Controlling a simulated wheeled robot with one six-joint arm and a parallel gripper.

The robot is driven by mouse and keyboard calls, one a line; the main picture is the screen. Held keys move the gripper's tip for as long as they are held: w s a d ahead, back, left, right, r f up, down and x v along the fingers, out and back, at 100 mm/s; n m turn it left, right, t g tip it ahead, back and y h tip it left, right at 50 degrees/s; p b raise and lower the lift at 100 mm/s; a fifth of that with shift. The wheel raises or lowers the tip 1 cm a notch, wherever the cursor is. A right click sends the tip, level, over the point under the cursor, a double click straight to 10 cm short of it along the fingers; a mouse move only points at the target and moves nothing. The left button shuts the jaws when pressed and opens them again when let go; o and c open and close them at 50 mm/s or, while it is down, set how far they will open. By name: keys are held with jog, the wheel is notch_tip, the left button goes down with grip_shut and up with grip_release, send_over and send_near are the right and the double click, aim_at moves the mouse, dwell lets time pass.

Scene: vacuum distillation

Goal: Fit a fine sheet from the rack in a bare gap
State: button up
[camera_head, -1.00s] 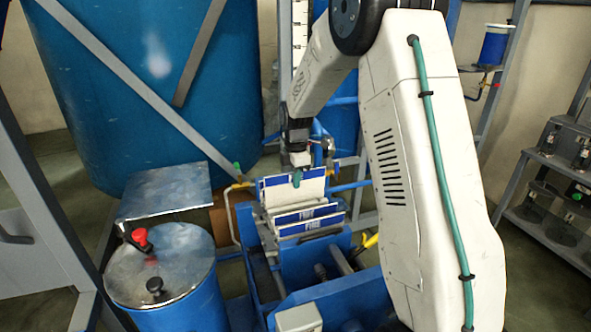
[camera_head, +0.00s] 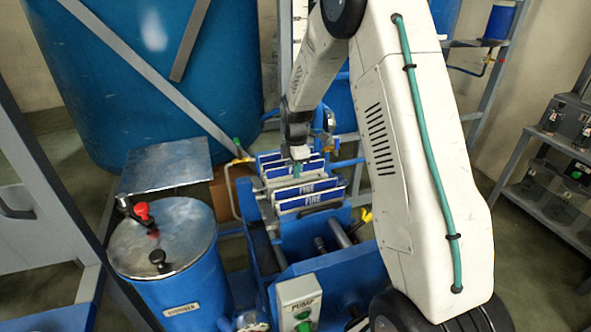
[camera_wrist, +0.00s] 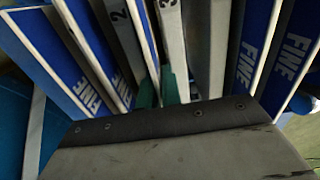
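My gripper (camera_head: 297,170) points down into the row of plates and sheets on the blue press frame (camera_head: 325,266). In the wrist view its green fingertips (camera_wrist: 160,90) appear shut on a blue-faced, white-edged fine sheet (camera_wrist: 145,40). That sheet stands upright between the grey plates marked 2 (camera_wrist: 117,25) and 3 (camera_wrist: 172,40). Its lower part is hidden. Other fine sheets stand to the left (camera_wrist: 60,60) and right (camera_wrist: 290,60) in the wrist view. In the head view, two sheets marked FINE (camera_head: 310,199) show at the near side of the row.
A blue drum (camera_head: 168,255) with a metal lid and red valve stands left of the press. A grey pump box (camera_head: 299,300) is at the front. A large blue tank (camera_head: 130,60) is behind, and a shelf (camera_head: 540,200) is at right.

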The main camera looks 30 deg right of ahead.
jog(key=shift+o, duration=1)
jog(key=shift+w+r, duration=0.15)
jog(key=shift+r, duration=0.25)
jog(key=shift+o, duration=0.6)
notch_tip(320, 180, up, 7)
jog(key=shift+r, duration=0.1)
jog(key=shift+a, duration=0.1)
